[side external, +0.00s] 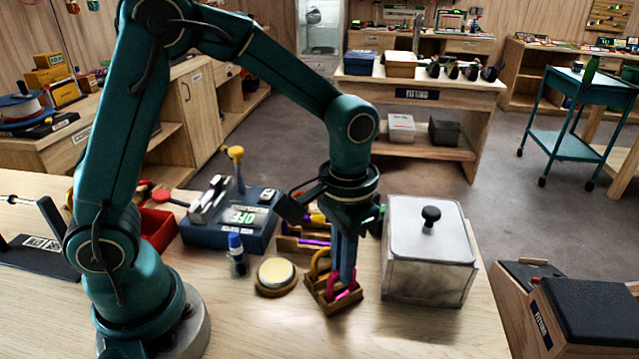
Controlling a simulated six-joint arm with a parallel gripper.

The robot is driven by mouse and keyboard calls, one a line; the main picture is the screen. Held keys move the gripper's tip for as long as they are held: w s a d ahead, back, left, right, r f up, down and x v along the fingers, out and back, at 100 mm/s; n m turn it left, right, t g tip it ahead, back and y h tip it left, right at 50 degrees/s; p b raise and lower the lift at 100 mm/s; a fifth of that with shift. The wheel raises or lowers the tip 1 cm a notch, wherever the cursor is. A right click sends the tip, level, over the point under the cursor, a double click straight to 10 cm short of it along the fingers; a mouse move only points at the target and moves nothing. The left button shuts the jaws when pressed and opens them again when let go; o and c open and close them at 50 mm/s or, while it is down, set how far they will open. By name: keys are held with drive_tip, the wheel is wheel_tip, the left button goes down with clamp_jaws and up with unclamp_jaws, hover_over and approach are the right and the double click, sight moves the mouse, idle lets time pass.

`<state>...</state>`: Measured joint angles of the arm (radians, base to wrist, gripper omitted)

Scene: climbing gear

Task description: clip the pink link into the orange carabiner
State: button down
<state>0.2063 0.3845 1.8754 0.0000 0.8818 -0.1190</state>
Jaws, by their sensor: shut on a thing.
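My gripper (345,278) points straight down over a small wooden holder (325,306) near the middle front of the table. It is shut on the pink link (332,284), which shows as a magenta curve beside the fingers. The orange carabiner (316,262) stands upright in the holder, just left of the gripper. The pink link is very close to the carabiner. I cannot tell whether they touch or whether the link passes through it. The fingers hide part of the link and the carabiner's right side.
A clear box with a knobbed lid (431,250) stands close on the right. A round tin (276,275) and a blue-capped bottle (236,252) are to the left. A blue device (231,220) and another wooden tray (296,245) lie behind. The front table is clear.

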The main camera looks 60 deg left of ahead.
drive_tip(key=shift+r, duration=3.5)
